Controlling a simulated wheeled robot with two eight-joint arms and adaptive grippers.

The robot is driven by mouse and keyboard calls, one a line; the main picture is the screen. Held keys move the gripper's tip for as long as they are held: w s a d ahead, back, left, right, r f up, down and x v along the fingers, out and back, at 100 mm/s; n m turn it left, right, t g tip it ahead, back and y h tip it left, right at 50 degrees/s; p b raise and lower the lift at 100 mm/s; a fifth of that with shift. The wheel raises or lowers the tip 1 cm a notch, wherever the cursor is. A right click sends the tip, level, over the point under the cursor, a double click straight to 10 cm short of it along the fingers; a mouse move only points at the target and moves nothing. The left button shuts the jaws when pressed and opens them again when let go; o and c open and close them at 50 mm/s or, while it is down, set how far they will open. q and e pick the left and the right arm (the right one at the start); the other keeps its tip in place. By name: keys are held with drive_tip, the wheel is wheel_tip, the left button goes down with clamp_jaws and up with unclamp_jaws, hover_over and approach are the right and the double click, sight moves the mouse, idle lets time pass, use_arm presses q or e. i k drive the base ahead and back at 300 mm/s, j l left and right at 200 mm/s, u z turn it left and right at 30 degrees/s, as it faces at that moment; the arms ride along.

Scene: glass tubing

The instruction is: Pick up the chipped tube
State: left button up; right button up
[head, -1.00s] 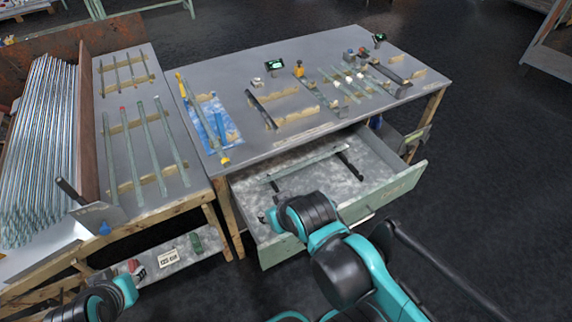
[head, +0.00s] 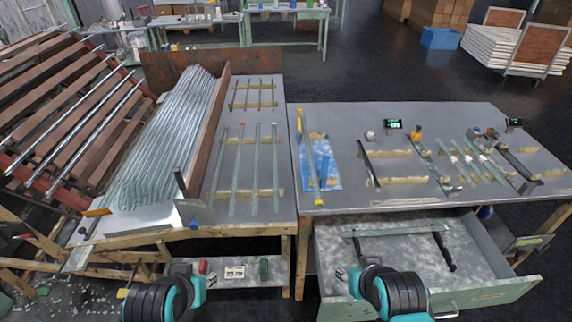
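Several pale green glass tubes (head: 257,170) lie side by side across wooden strips on the left table. One of them, a tube (head: 237,165) with a red mark at its far end, is second from the left. No chip can be made out at this size, so I cannot tell which tube is chipped. Another long glass piece (head: 395,232) lies in the open drawer. My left gripper (head: 212,281) is low in front of the left table, and my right gripper (head: 341,273) is over the drawer's left front. Neither one's fingers can be made out. No tube is seen held.
A large bundle of tubes (head: 165,150) fills the trough at left. The open drawer (head: 480,295) juts out below the right table (head: 300,112). A blue mat (head: 322,165), a yellow-ended rod and small tools lie on that table.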

sight(274, 163)
drive_tip(key=i+z, duration=0.35)
drive_tip(key=i+j+z, duration=0.1)
drive_tip(key=z, duration=0.25)
drive_tip(key=i+j+z, duration=0.15)
drive_tip(key=z, duration=0.2)
drive_tip(key=i, duration=0.1)
